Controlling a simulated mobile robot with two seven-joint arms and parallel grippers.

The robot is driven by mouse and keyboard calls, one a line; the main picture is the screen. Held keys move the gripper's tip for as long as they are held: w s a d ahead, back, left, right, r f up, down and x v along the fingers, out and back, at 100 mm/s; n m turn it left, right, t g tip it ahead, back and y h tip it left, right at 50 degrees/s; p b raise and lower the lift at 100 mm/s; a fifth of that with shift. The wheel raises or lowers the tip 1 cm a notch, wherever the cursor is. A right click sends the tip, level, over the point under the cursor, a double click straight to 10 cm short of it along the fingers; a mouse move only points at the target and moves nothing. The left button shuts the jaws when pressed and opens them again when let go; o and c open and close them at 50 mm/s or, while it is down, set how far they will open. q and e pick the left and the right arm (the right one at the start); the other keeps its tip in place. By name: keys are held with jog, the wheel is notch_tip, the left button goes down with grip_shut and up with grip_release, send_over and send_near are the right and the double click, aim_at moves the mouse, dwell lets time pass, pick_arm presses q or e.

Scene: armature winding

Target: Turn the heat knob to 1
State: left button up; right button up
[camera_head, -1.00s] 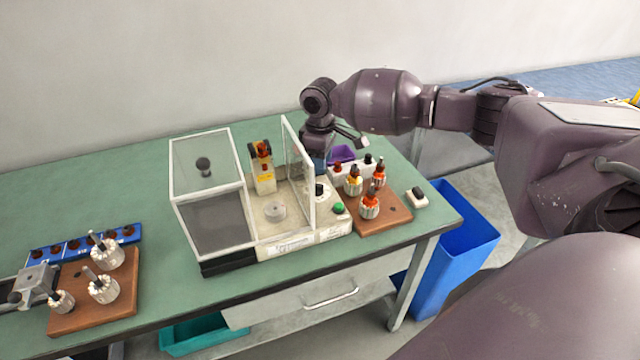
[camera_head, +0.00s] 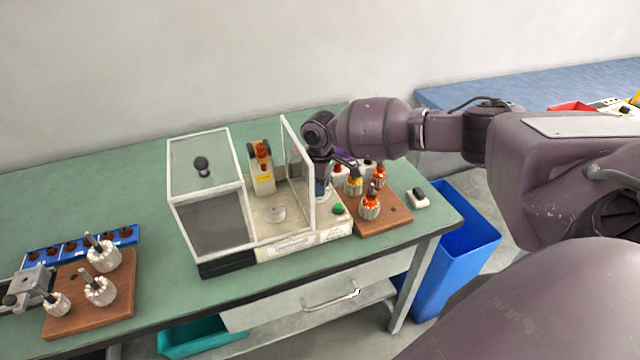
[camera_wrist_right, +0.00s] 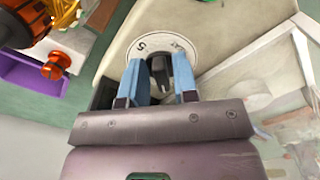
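The heat knob (camera_wrist_right: 160,68) is black and sits on a round white dial (camera_wrist_right: 160,45) with small markings, too small to read for its setting. My right gripper (camera_wrist_right: 162,75) is right over the dial in the right wrist view, its two blue fingers apart, one on each side of the knob. I cannot see firm contact. In the head view the right gripper (camera_head: 322,186) points down at the right side of the winding machine (camera_head: 305,240), and the knob is hidden behind it. My left gripper is not in view.
A clear hinged guard panel (camera_head: 298,180) stands open just left of the gripper. A green button (camera_head: 338,208) is in front. A wooden board (camera_head: 375,222) with orange-topped armatures and a small switch box (camera_head: 418,198) are close on the right.

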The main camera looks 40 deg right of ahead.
grip_shut()
jog(key=shift+n, duration=0.4)
jog(key=shift+n+p, duration=0.3)
jog(key=shift+n, duration=0.3)
jog(key=n, duration=0.3)
jog(key=shift+w+d+p, duration=0.1)
jog(key=shift+w+p, duration=0.05)
jog(key=shift+p, duration=0.15)
jog(key=n, duration=0.4)
jog(key=shift+w, duration=0.2)
jog(key=shift+n, duration=0.5)
